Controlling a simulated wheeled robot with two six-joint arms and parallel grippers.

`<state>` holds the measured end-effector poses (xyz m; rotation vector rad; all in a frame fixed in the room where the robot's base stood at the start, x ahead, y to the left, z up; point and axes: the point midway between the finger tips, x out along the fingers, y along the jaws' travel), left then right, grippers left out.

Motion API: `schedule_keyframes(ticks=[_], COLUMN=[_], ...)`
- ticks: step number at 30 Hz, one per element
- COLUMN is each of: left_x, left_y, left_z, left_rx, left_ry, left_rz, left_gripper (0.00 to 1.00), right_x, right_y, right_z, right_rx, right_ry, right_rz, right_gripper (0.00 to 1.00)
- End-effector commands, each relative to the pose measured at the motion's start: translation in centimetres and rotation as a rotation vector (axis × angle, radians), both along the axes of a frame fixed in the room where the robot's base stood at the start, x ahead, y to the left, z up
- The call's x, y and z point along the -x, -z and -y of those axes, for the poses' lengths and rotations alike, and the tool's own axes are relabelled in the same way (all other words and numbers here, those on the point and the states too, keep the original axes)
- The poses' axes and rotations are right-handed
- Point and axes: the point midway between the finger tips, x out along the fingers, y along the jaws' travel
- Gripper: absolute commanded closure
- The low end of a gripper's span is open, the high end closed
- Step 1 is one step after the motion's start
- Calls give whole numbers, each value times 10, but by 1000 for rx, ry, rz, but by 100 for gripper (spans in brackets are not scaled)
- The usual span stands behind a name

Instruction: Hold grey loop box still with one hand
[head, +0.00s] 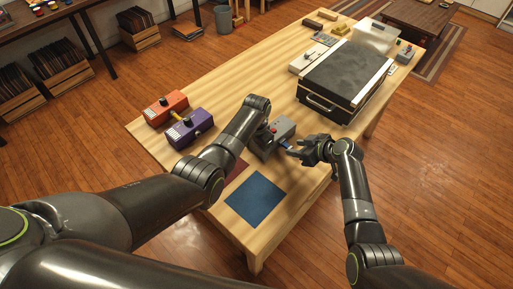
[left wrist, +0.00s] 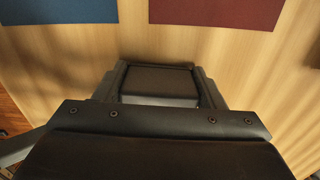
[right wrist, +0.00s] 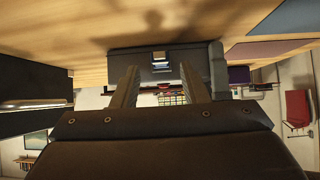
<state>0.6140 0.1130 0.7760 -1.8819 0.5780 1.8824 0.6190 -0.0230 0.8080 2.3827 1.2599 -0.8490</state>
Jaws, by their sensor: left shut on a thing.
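The grey loop box (head: 285,127) stands on the wooden table, a red button on its top. My left gripper (head: 261,150) is shut on it, and my forearm hides part of it. My right gripper (head: 303,150) is open in front of that side. Its two fingers (right wrist: 158,88) point at the box with nothing clearly between them.
A blue mat (head: 256,199) and a partly hidden dark red mat (head: 237,170) lie at the near side. An orange box (head: 166,107) and a purple box (head: 190,128) stand left. A large black case (head: 345,78) is behind. Bare wood lies between.

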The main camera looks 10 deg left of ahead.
Motion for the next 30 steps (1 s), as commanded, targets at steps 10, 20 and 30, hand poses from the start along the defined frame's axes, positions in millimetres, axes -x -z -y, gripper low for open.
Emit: schedule_keyframes(ticks=[10, 20, 30], left_x=[0, 0, 0], left_y=[0, 0, 0], left_z=[0, 0, 0], left_rx=[0, 0, 0], left_ry=[0, 0, 0], left_rz=[0, 0, 0], left_gripper=[65, 65, 65], right_x=[-13, -15, -15], right_y=[19, 22, 22], right_z=[-20, -23, -23], right_rx=[-1, 0, 0], right_ry=[-2, -1, -1], right_rz=[-1, -1, -1], right_gripper=[60, 60, 90])
